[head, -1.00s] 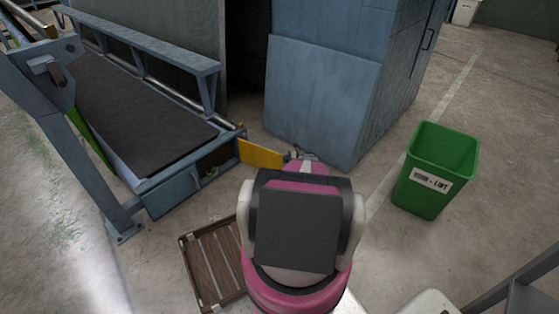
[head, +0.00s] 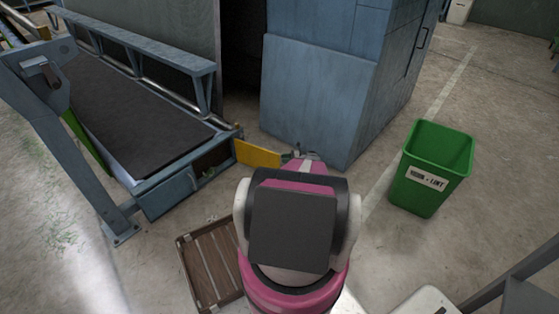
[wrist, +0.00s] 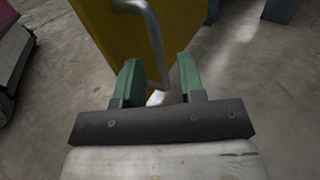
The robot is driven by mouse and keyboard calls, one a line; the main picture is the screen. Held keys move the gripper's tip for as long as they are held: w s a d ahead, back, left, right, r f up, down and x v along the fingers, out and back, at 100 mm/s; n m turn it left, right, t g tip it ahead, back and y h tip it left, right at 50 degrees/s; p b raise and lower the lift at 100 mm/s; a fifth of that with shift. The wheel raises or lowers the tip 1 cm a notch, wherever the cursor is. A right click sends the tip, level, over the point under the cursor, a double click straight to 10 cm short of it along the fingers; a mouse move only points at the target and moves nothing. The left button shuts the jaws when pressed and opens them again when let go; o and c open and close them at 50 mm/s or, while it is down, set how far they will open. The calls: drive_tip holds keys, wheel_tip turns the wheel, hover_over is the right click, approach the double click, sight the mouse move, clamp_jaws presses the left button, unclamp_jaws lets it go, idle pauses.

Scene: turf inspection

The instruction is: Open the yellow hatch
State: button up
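The yellow hatch (head: 257,154) stands swung out from the corner of the conveyor frame in the head view, with an open bay beside it to the left. In the wrist view the yellow panel (wrist: 112,30) fills the top middle, with a bent grey metal handle (wrist: 155,42) on it. My gripper (wrist: 160,78) has its two green fingers apart, one on each side of the handle's lower end. I see a gap between fingers and handle. In the head view my gripper (head: 303,155) is at the hatch's right end, partly hidden by my arm.
The conveyor (head: 130,115) with its dark belt lies left. A blue cabinet (head: 315,100) stands close behind my gripper. A green bin (head: 430,170) stands right, and a wooden crate (head: 212,262) lies on the floor at lower left. Floor between cabinet and bin is clear.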

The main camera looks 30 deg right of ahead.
drive_tip(key=v, duration=0.6)
drive_tip(key=shift+s+d, duration=0.1)
drive_tip(key=shift+d, duration=0.05)
